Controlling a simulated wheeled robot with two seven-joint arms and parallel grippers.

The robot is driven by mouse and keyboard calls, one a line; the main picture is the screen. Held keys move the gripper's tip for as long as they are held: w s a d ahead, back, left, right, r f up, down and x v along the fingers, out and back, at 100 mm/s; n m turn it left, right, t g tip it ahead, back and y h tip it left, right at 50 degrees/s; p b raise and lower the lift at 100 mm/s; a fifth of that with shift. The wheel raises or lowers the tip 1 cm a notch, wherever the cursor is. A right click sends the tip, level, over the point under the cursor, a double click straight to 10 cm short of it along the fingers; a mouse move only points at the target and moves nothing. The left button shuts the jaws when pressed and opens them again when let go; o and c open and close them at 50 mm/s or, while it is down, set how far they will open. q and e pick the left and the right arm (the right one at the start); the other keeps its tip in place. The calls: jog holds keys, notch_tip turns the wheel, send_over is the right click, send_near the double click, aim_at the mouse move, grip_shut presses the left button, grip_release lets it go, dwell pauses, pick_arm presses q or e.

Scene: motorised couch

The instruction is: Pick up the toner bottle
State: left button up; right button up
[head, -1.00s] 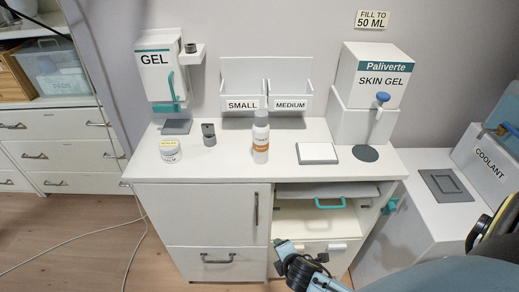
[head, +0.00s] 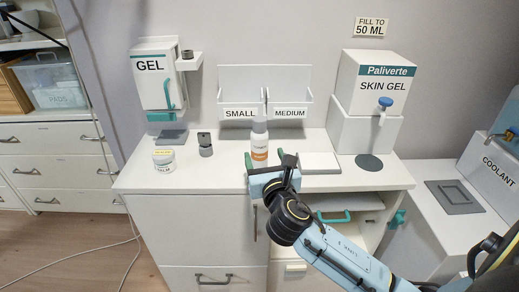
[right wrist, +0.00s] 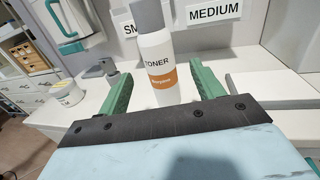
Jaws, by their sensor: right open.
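The toner bottle (head: 259,146) is white with a grey cap and an orange band. It stands upright on the white cabinet top, in front of the bins labelled SMALL and MEDIUM. My right gripper (head: 264,157) is at the cabinet's front edge, just in front of the bottle. In the right wrist view the bottle (right wrist: 157,55) shows upright beyond and between the two green fingers (right wrist: 162,88), which are apart and empty. Whether the fingertips reach beside the bottle is hard to tell. My left gripper is not in view.
A white jar (head: 164,160) and a small grey holder (head: 205,144) stand left of the bottle. A white flat pad (head: 319,163) lies close on its right. The SKIN GEL dispenser (head: 375,95) stands at the back right, the GEL dispenser (head: 155,85) at the left.

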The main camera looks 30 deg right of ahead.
aim_at(262, 149)
jog(key=shift+x, duration=1.25)
jog(key=shift+w+d, duration=0.15)
jog(key=shift+w, duration=0.35)
jog(key=b+x, duration=0.1)
jog(key=x, duration=0.3)
jog(key=shift+w+d+f, duration=0.1)
jog(key=shift+w, duration=0.25)
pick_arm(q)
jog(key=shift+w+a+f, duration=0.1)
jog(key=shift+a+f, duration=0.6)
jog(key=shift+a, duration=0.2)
pick_arm(e)
jog(key=c, duration=1.2)
